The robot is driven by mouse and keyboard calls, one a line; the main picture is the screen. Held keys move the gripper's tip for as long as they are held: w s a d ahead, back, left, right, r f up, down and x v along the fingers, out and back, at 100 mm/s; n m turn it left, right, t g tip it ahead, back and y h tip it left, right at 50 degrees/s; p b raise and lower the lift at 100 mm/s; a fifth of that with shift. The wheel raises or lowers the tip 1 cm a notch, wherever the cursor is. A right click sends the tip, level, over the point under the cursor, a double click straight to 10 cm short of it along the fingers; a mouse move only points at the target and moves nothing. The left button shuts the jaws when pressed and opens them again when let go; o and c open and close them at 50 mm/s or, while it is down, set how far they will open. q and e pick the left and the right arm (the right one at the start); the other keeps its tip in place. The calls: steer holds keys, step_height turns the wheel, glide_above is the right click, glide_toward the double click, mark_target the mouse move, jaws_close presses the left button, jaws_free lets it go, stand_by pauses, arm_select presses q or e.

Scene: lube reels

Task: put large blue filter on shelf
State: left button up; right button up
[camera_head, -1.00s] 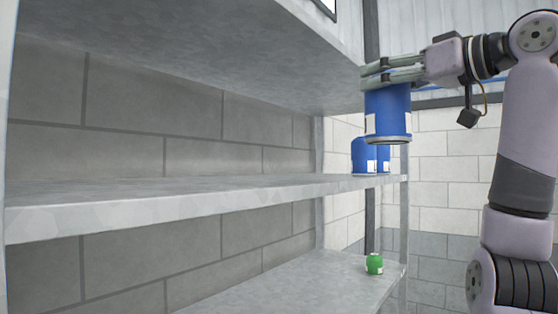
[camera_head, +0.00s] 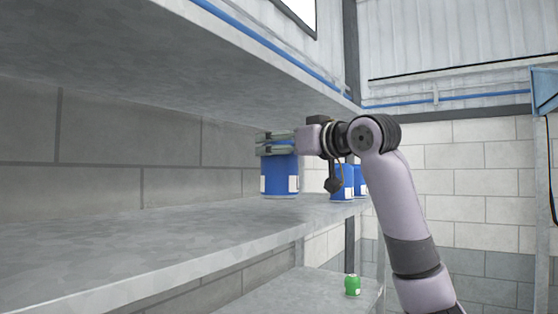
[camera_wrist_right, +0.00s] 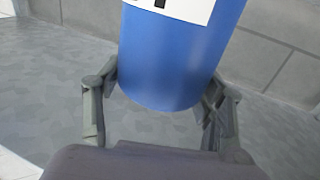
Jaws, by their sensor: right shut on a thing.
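My right gripper (camera_head: 272,143) is shut around the upper part of a large blue filter (camera_head: 280,177) with white label patches. The filter is upright over the middle shelf (camera_head: 130,250), inside the bay and under the upper shelf. Its base is close to the shelf surface; I cannot tell whether it touches. In the right wrist view the blue filter (camera_wrist_right: 175,55) sits between the two fingers (camera_wrist_right: 160,105), with a white label and the grey shelf surface around it. My left gripper is not in view.
Other blue filters (camera_head: 342,187) stand at the far right end of the middle shelf. A small green filter (camera_head: 352,285) stands on the lower shelf (camera_head: 300,292). The upper shelf (camera_head: 180,60) hangs above my right arm. The near and left part of the middle shelf is clear.

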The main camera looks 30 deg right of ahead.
mark_target(279, 165)
step_height(279, 165, down, 3)
steer(key=shift+d, duration=0.1)
steer(key=shift+w+f+p, duration=0.1)
steer(key=shift+f+p, duration=0.3)
steer(key=shift+p, duration=0.3)
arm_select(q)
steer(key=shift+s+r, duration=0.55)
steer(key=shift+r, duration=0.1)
arm_select(e)
steer(key=shift+f, duration=0.1)
steer(key=o, duration=1.1)
steer(key=shift+f, duration=0.2)
steer(key=o, duration=0.5)
steer(key=shift+c, duration=0.2)
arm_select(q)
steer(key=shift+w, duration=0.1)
arm_select(e)
steer(key=shift+r, duration=0.1)
